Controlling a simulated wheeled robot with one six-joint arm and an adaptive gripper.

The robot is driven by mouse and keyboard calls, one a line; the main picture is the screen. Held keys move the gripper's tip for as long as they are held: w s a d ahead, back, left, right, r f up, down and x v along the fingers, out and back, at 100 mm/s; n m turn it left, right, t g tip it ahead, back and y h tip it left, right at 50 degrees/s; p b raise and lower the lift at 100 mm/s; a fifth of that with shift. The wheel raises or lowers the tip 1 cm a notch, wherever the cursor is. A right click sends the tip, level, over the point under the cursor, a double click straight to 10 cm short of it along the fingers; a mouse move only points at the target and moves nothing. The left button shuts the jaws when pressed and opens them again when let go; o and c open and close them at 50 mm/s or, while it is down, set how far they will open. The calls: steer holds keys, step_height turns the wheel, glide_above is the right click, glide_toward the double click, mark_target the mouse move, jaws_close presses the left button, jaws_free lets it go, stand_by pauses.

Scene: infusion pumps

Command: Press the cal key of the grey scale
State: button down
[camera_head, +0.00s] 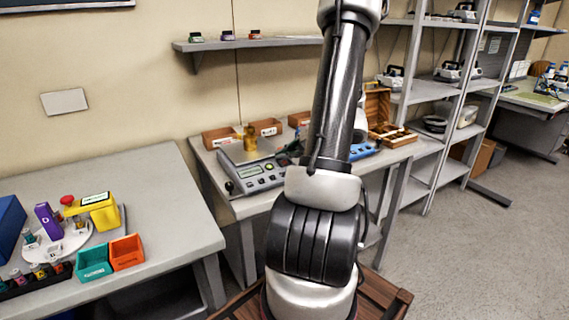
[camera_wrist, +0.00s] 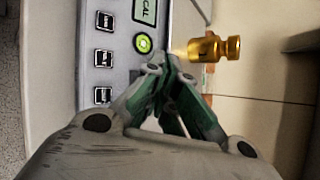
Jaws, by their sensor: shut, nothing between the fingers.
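The grey scale (camera_head: 238,173) stands on the middle bench, with its key panel facing me. The small key labels are too blurred to read surely. A brass weight (camera_wrist: 214,47) lies sideways in the wrist picture; in the head view it stands on the scale's pan (camera_head: 249,138). My gripper (camera_wrist: 166,66) is shut and empty, its tips just beside the green key. I cannot tell whether they touch the panel.
Orange-brown bins (camera_head: 220,138) stand behind the scale. An open wooden box (camera_head: 378,104) is to the right of my arm. A wall shelf (camera_head: 255,43) hangs above. The left bench (camera_head: 165,180) holds coloured bins and a yellow device (camera_head: 101,211). My arm hides part of the middle bench.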

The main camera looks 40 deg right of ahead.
steer(key=shift+f, duration=0.1)
stand_by(0.3)
steer(key=shift+w+f, duration=0.15)
steer(key=shift+f, duration=0.15)
steer(key=shift+f, duration=0.3)
stand_by(0.6)
steer(key=shift+r, duration=0.7)
steer(key=shift+s+a+r, duration=0.1)
steer(key=shift+s+r, duration=0.15)
steer(key=shift+r, duration=0.55)
steer(key=shift+s+a+r, duration=0.1)
steer(key=shift+s+r, duration=0.2)
steer(key=shift+r, duration=0.55)
steer(key=shift+s+r, duration=0.25)
steer(key=shift+r, duration=0.55)
